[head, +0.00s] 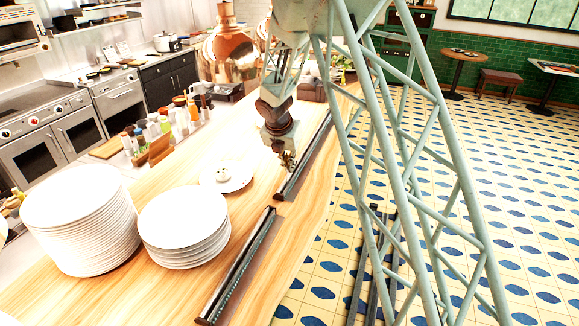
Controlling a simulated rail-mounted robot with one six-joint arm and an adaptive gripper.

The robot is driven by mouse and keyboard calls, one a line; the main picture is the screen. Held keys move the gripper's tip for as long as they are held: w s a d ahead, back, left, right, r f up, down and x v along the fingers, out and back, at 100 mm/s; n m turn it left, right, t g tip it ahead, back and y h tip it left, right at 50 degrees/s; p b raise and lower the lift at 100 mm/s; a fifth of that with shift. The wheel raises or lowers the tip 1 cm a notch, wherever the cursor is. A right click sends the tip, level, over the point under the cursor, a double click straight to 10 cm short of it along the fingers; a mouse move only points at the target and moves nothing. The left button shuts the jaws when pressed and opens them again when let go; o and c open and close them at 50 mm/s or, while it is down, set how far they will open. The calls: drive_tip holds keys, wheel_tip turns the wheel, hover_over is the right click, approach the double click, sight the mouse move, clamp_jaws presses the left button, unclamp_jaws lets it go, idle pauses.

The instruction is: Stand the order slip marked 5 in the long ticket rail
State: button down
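Two dark ticket rails lie along the right edge of the wooden counter, a near rail (238,268) and a far rail (305,157), with a small gap between them. I cannot tell which one is the long one. I cannot make out any order slip or the mark 5.
A tall plate stack (82,220) and a shorter stack (184,226) stand on the near counter. Bottles (178,118) stand at the left edge, and a copper lamp (228,50) hangs behind. Bare wood (180,292) lies left of the near rail.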

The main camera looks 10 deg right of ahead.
drive_tip(key=c, duration=3.4)
unclamp_jaws()
drive_tip(key=o, duration=0.5)
drive_tip(key=shift+o, duration=0.9)
drive_tip(key=o, duration=0.4)
drive_tip(key=shift+c, duration=0.2)
drive_tip(key=shift+r, duration=0.2)
drive_tip(key=shift+r+p, duration=2.85)
drive_tip(key=shift+p, duration=0.15)
